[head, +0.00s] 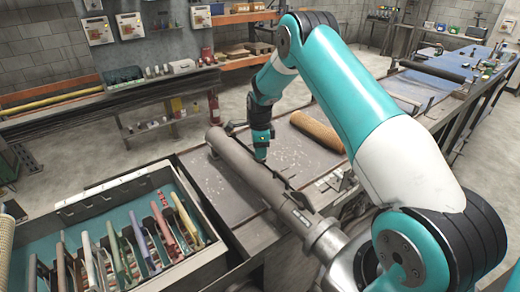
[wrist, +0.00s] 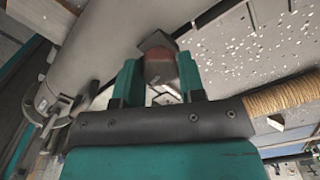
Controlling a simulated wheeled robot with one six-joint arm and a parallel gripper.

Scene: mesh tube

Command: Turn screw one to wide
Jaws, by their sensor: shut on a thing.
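A long grey tube (head: 248,172) lies across the metal bench and runs to a machine head (head: 325,238) at the lower right. My gripper (head: 260,156) points down at the tube's right side. In the wrist view my gripper's teal fingers (wrist: 160,78) are shut on a small dark block (wrist: 160,66) with a reddish-brown face. The block sits close beside the grey tube (wrist: 110,35); I cannot tell if it is fixed to it. No screw marking is readable, so I cannot tell which screw this is.
A tan mesh roll (head: 318,131) lies on the bench to the right of the tube. A drawer (head: 85,205) with several coloured-handled tools stands at the lower left. Dark rods and clamps (head: 338,182) lie near the bench's right edge. Pale specks cover the bench top.

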